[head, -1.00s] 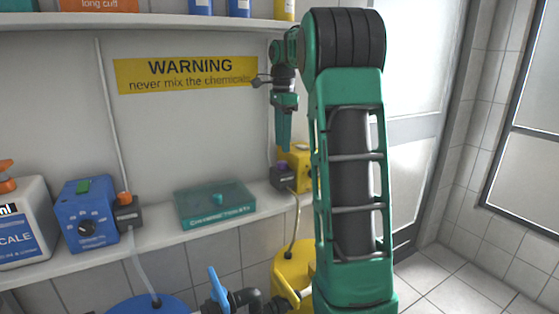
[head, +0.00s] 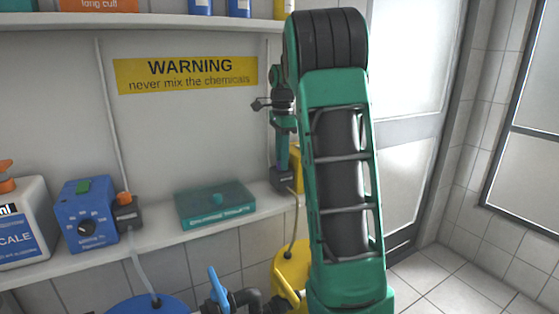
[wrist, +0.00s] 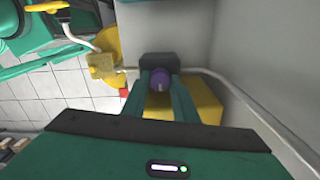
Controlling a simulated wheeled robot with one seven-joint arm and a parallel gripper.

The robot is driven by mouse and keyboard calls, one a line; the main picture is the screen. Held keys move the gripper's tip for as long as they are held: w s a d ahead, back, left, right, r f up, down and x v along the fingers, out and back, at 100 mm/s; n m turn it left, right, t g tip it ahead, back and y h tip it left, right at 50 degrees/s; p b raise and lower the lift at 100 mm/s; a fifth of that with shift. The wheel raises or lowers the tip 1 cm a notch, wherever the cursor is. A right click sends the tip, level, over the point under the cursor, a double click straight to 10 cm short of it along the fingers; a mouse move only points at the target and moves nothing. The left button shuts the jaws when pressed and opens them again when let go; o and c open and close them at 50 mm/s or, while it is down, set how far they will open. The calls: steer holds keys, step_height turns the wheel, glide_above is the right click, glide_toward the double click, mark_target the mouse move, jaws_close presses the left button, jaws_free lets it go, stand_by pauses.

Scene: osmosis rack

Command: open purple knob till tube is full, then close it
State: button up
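The purple knob (wrist: 160,80) sits on a small black valve block (wrist: 158,61) in the wrist view. In the head view the block (head: 285,178) stands on the shelf beside the yellow unit, and the knob is hidden by my fingers. My gripper (head: 283,168) points down over the block. In the wrist view its two green fingers (wrist: 161,82) are apart, one on each side of the knob. I cannot tell whether they touch it. A thin tube (head: 295,220) runs from the block down to the yellow barrel (head: 284,268); its fill level is not discernible.
A yellow unit (wrist: 200,98) stands close beside the knob. On the shelf are a teal box (head: 215,206), a blue dosing unit (head: 86,215) with an orange-knobbed valve (head: 126,209), and a white descaler bottle (head: 22,225). The wall stands close behind the block.

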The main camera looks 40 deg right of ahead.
steer(key=shift+c, duration=1.3)
steer(key=shift+n, duration=0.3)
steer(key=n, duration=0.3)
steer(key=shift+w+r, duration=0.1)
steer(key=shift+n, duration=1.9)
steer(key=shift+w, duration=0.1)
